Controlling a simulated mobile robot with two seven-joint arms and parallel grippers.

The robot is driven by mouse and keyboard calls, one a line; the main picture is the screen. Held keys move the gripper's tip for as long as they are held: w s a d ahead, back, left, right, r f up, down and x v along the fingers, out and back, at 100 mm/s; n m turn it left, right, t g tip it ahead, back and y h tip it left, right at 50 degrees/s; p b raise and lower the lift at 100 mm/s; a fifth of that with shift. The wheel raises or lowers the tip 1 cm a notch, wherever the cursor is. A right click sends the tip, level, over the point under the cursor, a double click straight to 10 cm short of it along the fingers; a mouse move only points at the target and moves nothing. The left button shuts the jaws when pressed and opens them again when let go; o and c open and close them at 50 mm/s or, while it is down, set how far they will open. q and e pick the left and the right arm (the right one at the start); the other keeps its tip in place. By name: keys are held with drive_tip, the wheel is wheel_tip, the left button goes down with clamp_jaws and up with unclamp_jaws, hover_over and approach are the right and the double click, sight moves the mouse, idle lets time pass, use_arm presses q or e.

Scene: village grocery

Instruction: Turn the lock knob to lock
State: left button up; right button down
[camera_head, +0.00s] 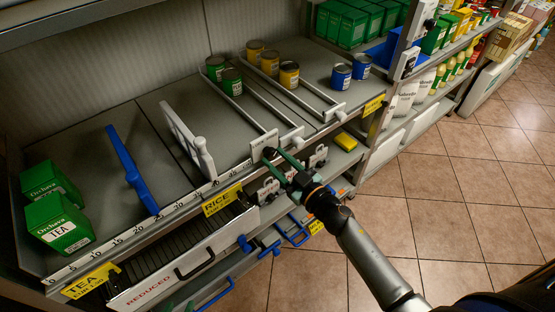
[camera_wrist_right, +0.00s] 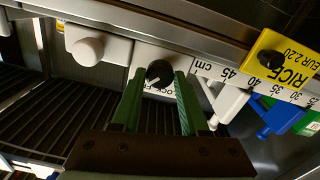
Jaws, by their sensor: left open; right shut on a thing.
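The lock knob (camera_wrist_right: 160,74) is a small black round knob with a pale mark, on a white plate (camera_wrist_right: 140,55) at the shelf's front edge. Part of a printed label with "LOCK" shows beside it; the rest is hidden by the knob and a finger. In the head view the knob (camera_head: 269,153) is dark and partly covered by my fingertips. My right gripper (camera_wrist_right: 158,82) has its green fingers on either side of the knob, closed on it. It also shows in the head view (camera_head: 279,158). My left gripper is not in view.
The shelf has a white divider (camera_head: 190,140), a blue divider (camera_head: 132,170), green tea boxes (camera_head: 60,222) and several cans. A yellow rice tag (camera_head: 222,200) and a cm scale run along the edge. Drawers with handles lie below. Tiled floor (camera_head: 450,180) is clear at right.

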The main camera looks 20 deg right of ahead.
drive_tip(key=n, duration=0.9)
drive_tip(key=shift+b, duration=0.3)
drive_tip(key=n, duration=0.3)
drive_tip(key=shift+n+b, duration=0.3)
drive_tip(key=shift+b, duration=0.05)
drive_tip(key=n, duration=0.3)
drive_tip(key=shift+n+b, duration=0.3)
drive_tip(key=shift+b, duration=0.05)
use_arm(q)
drive_tip(key=shift+w+d+f, duration=0.3)
drive_tip(key=shift+d+f, duration=0.3)
drive_tip(key=shift+f, duration=0.05)
use_arm(e)
drive_tip(key=shift+n, duration=0.6)
drive_tip(key=shift+c, duration=2)
unclamp_jaws()
